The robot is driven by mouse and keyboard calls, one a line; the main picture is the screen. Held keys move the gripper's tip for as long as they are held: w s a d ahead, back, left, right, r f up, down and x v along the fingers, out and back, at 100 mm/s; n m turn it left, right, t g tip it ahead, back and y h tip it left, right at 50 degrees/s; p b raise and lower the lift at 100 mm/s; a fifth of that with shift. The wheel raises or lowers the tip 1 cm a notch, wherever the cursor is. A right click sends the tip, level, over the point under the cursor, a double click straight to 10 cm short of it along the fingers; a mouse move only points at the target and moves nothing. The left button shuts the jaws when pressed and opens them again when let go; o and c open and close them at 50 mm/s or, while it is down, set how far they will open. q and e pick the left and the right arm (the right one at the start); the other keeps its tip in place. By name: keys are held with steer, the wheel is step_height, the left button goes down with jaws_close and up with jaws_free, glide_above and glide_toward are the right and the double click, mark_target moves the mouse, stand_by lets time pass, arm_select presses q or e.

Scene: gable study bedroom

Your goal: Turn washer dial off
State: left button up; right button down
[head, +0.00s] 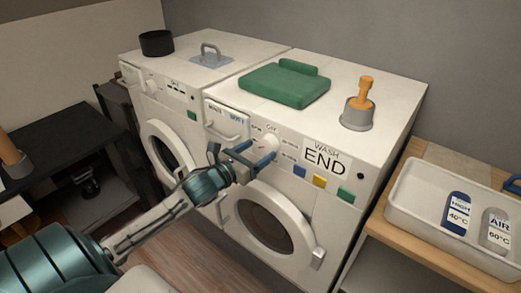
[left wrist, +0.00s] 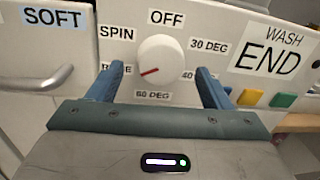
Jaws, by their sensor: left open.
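The washer dial (left wrist: 160,62) is a round white knob with a red pointer line, on the front panel of the right-hand white washer (head: 345,172). OFF (left wrist: 167,19) is printed above it. The red line points left and slightly down, towards a label partly hidden by a finger. Other labels around it read SPIN, 30 DEG and 60 DEG. My left gripper (head: 254,154) is open in front of the panel. In the left wrist view its blue fingers appear either side of the lower part of the dial; I cannot tell whether they touch it. My right gripper is out of view.
Blue, yellow and green buttons (head: 319,181) sit under the WASH END label (head: 324,158). A drawer handle (left wrist: 40,80) juts out left of the dial. A green folded cloth (head: 285,84) lies on top. A white tray (head: 405,205) stands at right.

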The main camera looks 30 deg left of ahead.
arm_select(q)
steer(key=shift+w+d, duration=0.2)
steer(key=shift+w, duration=0.65)
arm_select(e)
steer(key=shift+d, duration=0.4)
arm_select(q)
steer(key=c, duration=1)
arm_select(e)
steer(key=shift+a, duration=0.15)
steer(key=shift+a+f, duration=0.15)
